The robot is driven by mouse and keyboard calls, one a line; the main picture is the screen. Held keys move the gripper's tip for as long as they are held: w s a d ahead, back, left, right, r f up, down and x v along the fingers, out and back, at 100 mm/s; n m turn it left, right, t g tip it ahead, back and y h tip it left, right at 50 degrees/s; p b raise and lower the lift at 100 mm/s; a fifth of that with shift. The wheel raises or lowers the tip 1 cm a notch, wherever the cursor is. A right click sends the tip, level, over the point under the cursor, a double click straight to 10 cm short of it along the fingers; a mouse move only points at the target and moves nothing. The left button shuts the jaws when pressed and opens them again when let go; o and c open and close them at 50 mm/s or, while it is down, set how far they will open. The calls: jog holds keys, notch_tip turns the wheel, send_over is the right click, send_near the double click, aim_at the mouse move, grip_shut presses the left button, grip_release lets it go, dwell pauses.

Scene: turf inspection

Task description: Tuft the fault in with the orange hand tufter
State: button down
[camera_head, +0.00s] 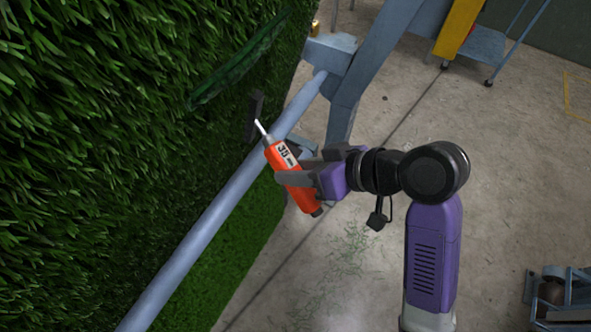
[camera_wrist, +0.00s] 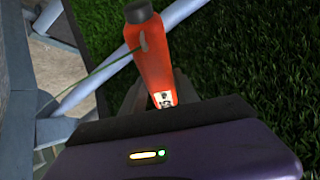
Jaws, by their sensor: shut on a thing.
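The orange hand tufter (camera_head: 295,178) has a "35" label and a pale needle tip. My gripper (camera_head: 300,178) is shut on its body and holds it tilted, tip toward the upper left, close to the turf. The tufter also shows in the wrist view (camera_wrist: 150,60), with its black end cap at the top. The turf (camera_head: 110,130) hangs as a green sheet on the left. A dark strip (camera_head: 254,117) lies by the needle tip; I cannot tell whether they touch. A darker green raised line (camera_head: 240,68) on the turf may be the fault.
A blue-grey rail (camera_head: 215,215) runs diagonally across the front of the turf, just below the tufter. A blue frame post (camera_head: 365,65) stands behind. Loose green clippings (camera_head: 345,260) lie on the concrete floor. A blue cart (camera_head: 485,45) stands at the upper right.

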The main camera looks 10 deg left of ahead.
jog(key=shift+s+d+r, duration=0.1)
jog(key=shift+d+r, duration=0.05)
jog(key=shift+r, duration=0.5)
jog(key=shift+s+d+r, duration=0.1)
jog(key=shift+d+r, duration=0.05)
jog(key=shift+r, duration=0.5)
jog(key=shift+r, duration=0.1)
jog(key=shift+d+r, duration=0.25)
jog(key=shift+r, duration=0.5)
jog(key=shift+d+r, duration=0.1)
jog(key=shift+r, duration=0.9)
jog(key=shift+a+f+b, duration=0.2)
jog(key=shift+f+b, duration=0.4)
jog(key=shift+f, duration=0.4)
jog(key=shift+a+f+b, duration=0.15)
jog(key=shift+f+b, duration=0.4)
jog(key=shift+f, duration=0.45)
jog(key=shift+w+f, duration=0.1)
jog(key=shift+w+a+f+b, duration=0.1)
jog(key=shift+a+f+b, duration=0.2)
jog(key=shift+f, duration=0.25)
jog(key=shift+w+a+f+b, duration=0.1)
jog(key=shift+a+f+b, duration=0.1)
jog(key=shift+f+b, duration=0.3)
jog(key=shift+a+f+b, duration=0.25)
jog(key=shift+f, duration=0.4)
